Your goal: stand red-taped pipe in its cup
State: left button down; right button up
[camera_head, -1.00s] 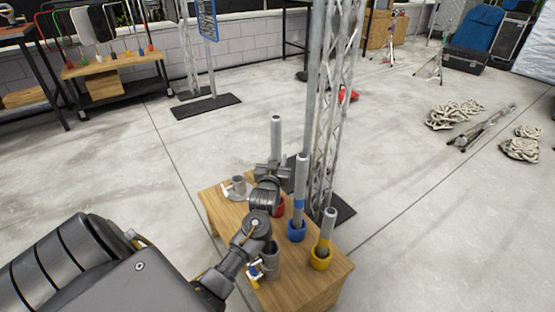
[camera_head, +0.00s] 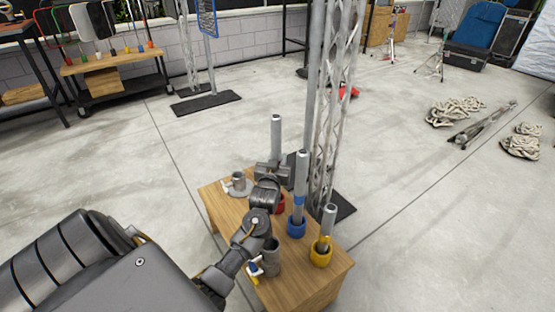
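A plain grey pipe (camera_head: 276,135) stands upright at the middle of the small wooden table. Its lower part and any red tape are hidden behind my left gripper (camera_head: 272,168). The red cup (camera_head: 280,204) shows partly beside my wrist, below the pipe. My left gripper is at the lower part of the pipe, and I cannot tell whether its fingers are closed on it. Whether the pipe's foot is inside the red cup is hidden. My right gripper is not in view.
A blue-taped pipe (camera_head: 301,175) stands in a blue cup (camera_head: 296,228). Another pipe (camera_head: 328,222) leans slightly in a yellow cup (camera_head: 321,257). A grey flanged piece (camera_head: 239,186) and a grey cylinder (camera_head: 271,258) are on the table. A lattice truss (camera_head: 333,110) rises behind.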

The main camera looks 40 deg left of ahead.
pick_arm(q)
jog(key=shift+f, duration=0.55)
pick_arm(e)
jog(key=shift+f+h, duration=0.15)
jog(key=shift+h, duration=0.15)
